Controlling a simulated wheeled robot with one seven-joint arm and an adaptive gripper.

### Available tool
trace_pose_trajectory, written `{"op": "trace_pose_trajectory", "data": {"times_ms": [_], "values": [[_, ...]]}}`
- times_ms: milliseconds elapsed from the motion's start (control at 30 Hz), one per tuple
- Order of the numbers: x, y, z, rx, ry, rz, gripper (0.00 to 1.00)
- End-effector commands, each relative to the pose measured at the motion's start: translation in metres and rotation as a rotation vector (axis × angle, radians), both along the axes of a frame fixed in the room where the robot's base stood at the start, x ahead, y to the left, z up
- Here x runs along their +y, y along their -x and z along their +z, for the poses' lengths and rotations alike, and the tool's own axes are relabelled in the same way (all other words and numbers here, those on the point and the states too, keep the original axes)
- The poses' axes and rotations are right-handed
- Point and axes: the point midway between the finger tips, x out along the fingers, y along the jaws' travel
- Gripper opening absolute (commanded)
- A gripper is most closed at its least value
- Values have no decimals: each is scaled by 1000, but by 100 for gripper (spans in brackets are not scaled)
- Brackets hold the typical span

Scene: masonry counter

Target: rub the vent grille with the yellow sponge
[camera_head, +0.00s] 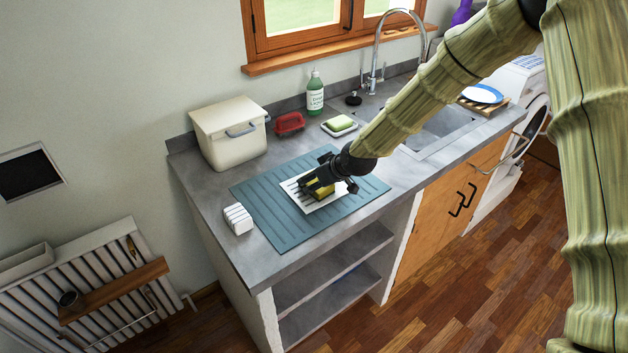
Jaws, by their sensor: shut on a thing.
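The vent grille (316,206) is a white plate with dark slots, lying flat on a ribbed teal mat (283,228) on the grey counter. My gripper (320,183) is over the grille and shut on the yellow sponge (322,190). The sponge is low at the grille's middle and looks in contact with it, though the fingers hide part of the meeting edge. The gripper and sponge cover much of the grille. Slots show at its left side, and white border shows at the front and right.
A cream lidded box (228,135), red object (289,123), green sponge on a dish (340,125) and green bottle (315,93) stand behind the mat. A small white striped block (238,218) sits left of it. The sink (440,130) is at right.

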Motion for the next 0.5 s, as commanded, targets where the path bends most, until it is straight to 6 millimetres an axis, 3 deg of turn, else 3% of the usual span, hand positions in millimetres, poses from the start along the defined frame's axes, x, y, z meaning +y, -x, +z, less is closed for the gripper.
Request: {"op": "trace_pose_trajectory", "data": {"times_ms": [500], "values": [[1,0,39,-2,-1,0,47]]}}
